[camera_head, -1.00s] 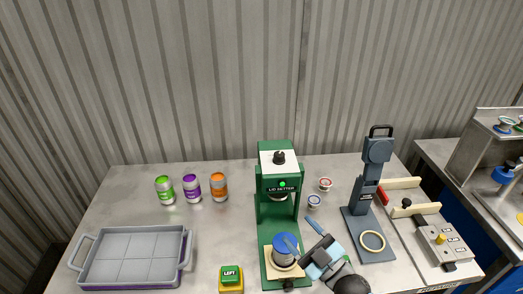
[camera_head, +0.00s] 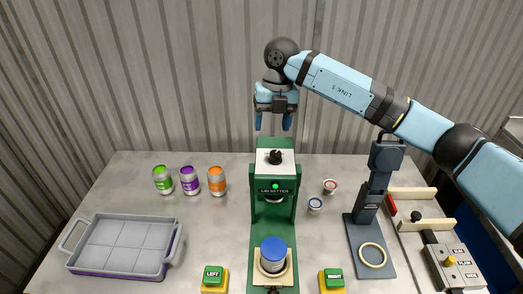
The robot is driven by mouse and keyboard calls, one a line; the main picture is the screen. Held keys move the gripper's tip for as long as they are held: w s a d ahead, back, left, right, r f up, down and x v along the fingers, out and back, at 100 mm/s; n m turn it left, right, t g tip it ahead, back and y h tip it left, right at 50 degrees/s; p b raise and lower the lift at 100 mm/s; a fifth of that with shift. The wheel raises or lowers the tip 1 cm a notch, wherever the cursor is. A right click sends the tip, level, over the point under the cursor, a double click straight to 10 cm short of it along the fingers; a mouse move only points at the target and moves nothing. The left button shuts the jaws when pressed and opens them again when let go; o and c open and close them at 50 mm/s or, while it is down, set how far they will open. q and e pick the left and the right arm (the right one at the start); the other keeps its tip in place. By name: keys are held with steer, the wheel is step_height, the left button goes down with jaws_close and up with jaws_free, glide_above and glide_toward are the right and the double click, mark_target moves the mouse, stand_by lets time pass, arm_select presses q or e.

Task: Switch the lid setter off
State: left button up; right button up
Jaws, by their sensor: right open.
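The lid setter (camera_head: 271,214) is a green press with a white top, in the middle of the table. Its label reads LID SETTER, and a green light (camera_head: 275,187) glows above the label. A black knob (camera_head: 275,157) sits on its white top. A blue-topped can (camera_head: 273,254) stands on its base. My right gripper (camera_head: 274,123) is open and empty, pointing down above the knob, with a gap between them. My left gripper is not in view.
Yellow-based green buttons marked LEFT (camera_head: 213,278) and RIGHT (camera_head: 332,280) flank the base. Three cans (camera_head: 189,180) and a grey tray (camera_head: 122,246) are at left. Two small lids (camera_head: 315,205), a dark upright device (camera_head: 374,203) and a switch box (camera_head: 453,264) are at right.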

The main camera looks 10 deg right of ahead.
mark_target(276, 153)
steer(key=shift+m+h, duration=0.3)
steer(key=shift+h, duration=0.4)
steer(key=f+p, duration=0.1)
steer(key=f, duration=0.2)
steer(key=w+d+f+p, duration=0.1)
steer(key=f, duration=0.3)
steer(key=f+p, duration=0.1)
steer(key=f, duration=0.2)
steer(key=shift+w+d+f, duration=0.2)
steer(key=shift+d, duration=0.15)
steer(key=shift+f, duration=0.6)
steer(key=c, duration=0.9)
